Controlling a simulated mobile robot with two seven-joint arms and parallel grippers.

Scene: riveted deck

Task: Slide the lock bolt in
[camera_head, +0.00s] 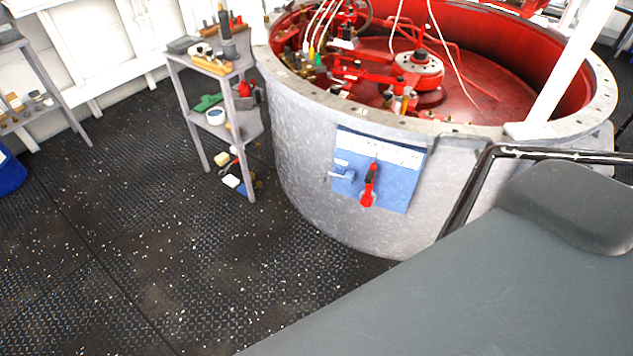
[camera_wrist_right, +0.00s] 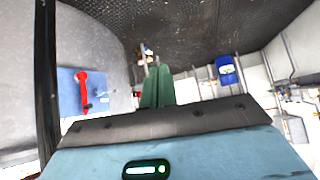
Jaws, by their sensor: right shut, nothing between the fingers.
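A blue panel (camera_head: 400,190) is fixed to the side of the big grey drum. A red handle (camera_head: 369,186) hangs down at its middle. Left of the handle is a small silver bolt (camera_head: 341,175), which sticks out past the panel's left edge. The right wrist view shows the panel (camera_wrist_right: 68,84), the red handle (camera_wrist_right: 84,92) and, small and blurred, the bolt (camera_wrist_right: 102,100). My right gripper (camera_wrist_right: 157,72) shows its green fingers together and empty, to the right of the panel and apart from it. My left gripper is in neither view.
The grey drum (camera_head: 310,155) is open on top, with red machinery inside. A grey shelf (camera_head: 190,125) with tools stands left of it. A dark grey surface (camera_head: 480,285) and black tube frame (camera_head: 470,205) fill the lower right.

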